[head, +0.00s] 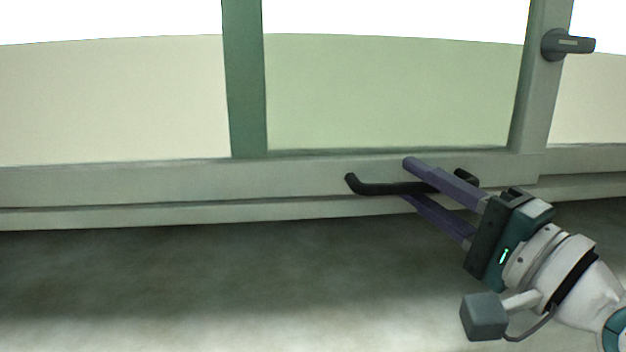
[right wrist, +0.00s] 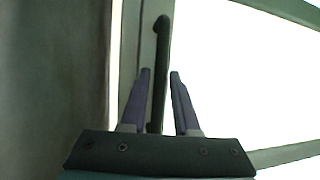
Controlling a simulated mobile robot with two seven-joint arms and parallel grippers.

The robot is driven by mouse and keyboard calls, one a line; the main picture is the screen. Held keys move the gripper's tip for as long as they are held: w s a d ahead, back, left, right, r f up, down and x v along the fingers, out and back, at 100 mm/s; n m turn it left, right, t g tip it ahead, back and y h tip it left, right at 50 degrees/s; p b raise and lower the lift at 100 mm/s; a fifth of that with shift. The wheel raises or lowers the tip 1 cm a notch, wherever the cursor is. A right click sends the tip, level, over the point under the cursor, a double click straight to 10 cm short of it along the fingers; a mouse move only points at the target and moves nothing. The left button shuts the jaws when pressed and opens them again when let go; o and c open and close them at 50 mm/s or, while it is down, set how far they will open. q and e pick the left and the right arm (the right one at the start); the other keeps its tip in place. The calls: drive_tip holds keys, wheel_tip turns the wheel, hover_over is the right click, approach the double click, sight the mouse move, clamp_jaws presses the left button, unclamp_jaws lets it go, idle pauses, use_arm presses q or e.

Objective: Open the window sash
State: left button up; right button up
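The window sash (head: 310,172) fills the upper part of the head view, with a green-tinted pane in a pale frame. A black bar handle (head: 380,188) runs along its bottom rail; the bar also shows upright in the right wrist view (right wrist: 161,50). My right gripper (head: 409,181) has its two purple fingers on either side of the bar. In the right wrist view, the fingers (right wrist: 160,73) are apart, with the bar between them and gaps visible beside it. Whether the sash stands slightly open I cannot tell. My left gripper is out of view.
A dark grey turn handle (head: 566,44) sticks out from the right upright of the window frame. A green upright (head: 245,80) stands left of the tinted pane. Below the window, the grey surface (head: 200,280) is bare.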

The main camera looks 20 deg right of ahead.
drive_tip(key=b+v, duration=0.1)
drive_tip(key=v, duration=0.3)
drive_tip(key=b+v, duration=0.2)
drive_tip(key=v, duration=0.2)
drive_tip(key=shift+s+f, duration=0.25)
drive_tip(key=shift+s, duration=0.1)
drive_tip(key=shift+s+d, duration=0.15)
drive_tip(key=shift+s, duration=0.45)
